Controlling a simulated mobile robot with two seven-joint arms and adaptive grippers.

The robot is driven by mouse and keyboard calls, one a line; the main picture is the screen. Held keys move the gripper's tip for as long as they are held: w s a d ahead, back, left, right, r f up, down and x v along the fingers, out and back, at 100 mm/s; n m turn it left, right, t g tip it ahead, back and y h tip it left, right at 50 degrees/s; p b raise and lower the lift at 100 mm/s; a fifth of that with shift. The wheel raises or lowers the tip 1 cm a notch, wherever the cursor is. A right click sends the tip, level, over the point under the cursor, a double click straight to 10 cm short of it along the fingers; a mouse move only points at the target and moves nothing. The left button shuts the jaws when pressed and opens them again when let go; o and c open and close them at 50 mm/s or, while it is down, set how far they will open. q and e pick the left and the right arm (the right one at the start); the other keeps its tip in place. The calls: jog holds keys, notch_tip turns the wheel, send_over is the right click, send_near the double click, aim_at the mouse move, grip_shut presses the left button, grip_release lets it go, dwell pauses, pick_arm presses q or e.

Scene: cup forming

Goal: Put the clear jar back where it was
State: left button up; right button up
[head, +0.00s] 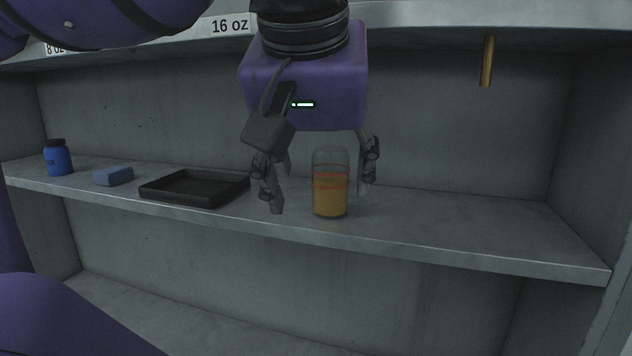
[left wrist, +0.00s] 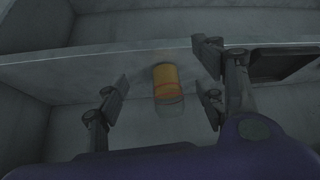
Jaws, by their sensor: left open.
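The clear jar (head: 331,190) stands upright on the middle shelf, right of centre in the head view. It holds an orange-yellow content in its lower part, with red lines around its side and a clear upper part. My left gripper (head: 321,198) hangs over the shelf, its fingers spread apart on either side of the jar. In the left wrist view the jar (left wrist: 167,88) shows between the open fingers (left wrist: 168,96), with gaps visible on both sides. My right gripper is not in view.
A black tray (head: 158,195) lies left of the jar on the shelf (head: 450,228). Further left are a blue block (head: 114,176) and a blue bottle (head: 58,159). A brass-coloured rod (head: 487,62) hangs from the upper shelf at right. The shelf right of the jar is clear.

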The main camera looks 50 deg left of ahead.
pick_arm(q)
jog(key=shift+s+d, duration=0.95)
jog(key=shift+s, duration=0.2)
jog(key=shift+f, duration=0.1)
